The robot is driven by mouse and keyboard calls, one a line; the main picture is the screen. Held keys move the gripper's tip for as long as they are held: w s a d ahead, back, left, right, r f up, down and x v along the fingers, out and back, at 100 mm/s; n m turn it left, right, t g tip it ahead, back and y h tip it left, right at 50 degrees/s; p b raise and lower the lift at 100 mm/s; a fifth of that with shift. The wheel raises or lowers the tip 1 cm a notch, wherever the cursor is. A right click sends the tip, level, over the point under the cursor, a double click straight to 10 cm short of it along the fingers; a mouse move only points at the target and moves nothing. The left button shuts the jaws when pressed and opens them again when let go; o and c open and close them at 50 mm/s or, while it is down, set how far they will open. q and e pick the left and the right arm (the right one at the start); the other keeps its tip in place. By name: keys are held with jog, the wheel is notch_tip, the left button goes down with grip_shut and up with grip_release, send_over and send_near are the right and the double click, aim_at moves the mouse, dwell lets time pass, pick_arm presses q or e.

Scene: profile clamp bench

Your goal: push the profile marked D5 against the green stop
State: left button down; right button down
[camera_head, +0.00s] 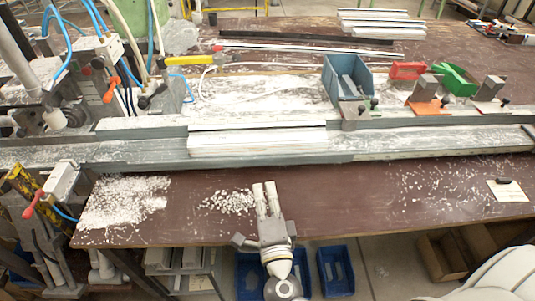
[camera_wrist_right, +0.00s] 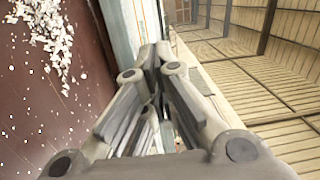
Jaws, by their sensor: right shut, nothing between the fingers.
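A white profile (camera_head: 258,140) lies lengthwise on the grey rail (camera_head: 100,152) of the bench, left of the middle in the head view. I cannot read a D5 mark on it. My right gripper (camera_head: 265,186) is in front of the profile, over the brown table edge, apart from it. It is shut and empty; its fingers also show in the wrist view (camera_wrist_right: 155,55). My left gripper is not in view.
A blue bin (camera_head: 347,77), a red bin (camera_head: 408,70) and a green bin (camera_head: 455,80) stand behind the rail. An orange clamp base (camera_head: 428,107) sits at the right. White chips (camera_head: 125,200) litter the brown table (camera_head: 350,200). Machinery with hoses fills the left.

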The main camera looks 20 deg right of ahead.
aim_at(267, 147)
jog(key=shift+s+d+f+m+g+h, duration=0.1)
jog(key=shift+d+f+m+g+h, duration=0.4)
jog(key=shift+d+f+m+h, duration=0.3)
jog(key=shift+w, duration=0.2)
jog(key=p+x, duration=0.2)
jog(key=x, duration=1.1)
jog(key=shift+w+d, duration=0.15)
jog(key=shift+w, duration=0.05)
jog(key=shift+p+x, duration=0.5)
jog(key=shift+x, duration=0.4)
jog(key=shift+r, duration=0.1)
